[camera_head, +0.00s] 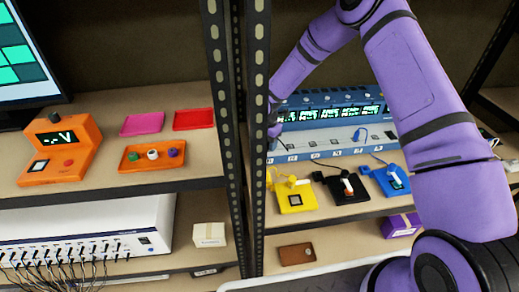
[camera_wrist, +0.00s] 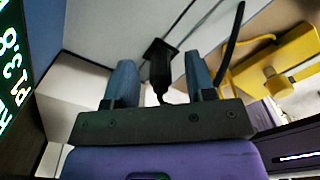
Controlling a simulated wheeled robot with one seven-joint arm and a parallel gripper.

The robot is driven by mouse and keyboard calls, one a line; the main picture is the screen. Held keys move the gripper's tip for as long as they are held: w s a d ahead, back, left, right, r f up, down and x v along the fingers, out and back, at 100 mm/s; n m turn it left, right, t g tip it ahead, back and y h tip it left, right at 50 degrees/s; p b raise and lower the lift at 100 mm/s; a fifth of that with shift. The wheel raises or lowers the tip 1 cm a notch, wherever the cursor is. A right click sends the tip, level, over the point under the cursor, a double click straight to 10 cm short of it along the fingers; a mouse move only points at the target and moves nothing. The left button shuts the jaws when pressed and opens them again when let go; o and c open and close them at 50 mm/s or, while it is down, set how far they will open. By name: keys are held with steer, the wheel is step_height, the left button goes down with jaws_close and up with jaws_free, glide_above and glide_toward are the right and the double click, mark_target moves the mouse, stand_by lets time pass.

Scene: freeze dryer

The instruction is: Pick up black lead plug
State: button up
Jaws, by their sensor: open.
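In the wrist view, the black lead plug (camera_wrist: 160,68) stands in a dark square socket on the pale panel, between my gripper's two blue fingers. A thin lead runs from the plug's near end toward the gripper body. My gripper (camera_wrist: 159,62) is open, with a visible gap between each finger and the plug. In the head view, the end of my arm (camera_head: 274,122) is at the left end of the blue-and-white instrument (camera_head: 330,127), partly behind the shelf post. The plug cannot be made out there.
A yellow module (camera_head: 293,196), black module (camera_head: 347,187) and blue module (camera_head: 391,180) sit before the instrument. The perforated post (camera_head: 254,140) stands close to my arm's end. A loose black cable (camera_wrist: 231,48) curves right of the fingers in the wrist view.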

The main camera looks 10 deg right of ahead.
steer(key=shift+d+f, duration=0.1)
steer(key=shift+f, duration=0.35)
jaws_close()
steer(key=shift+r, duration=0.1)
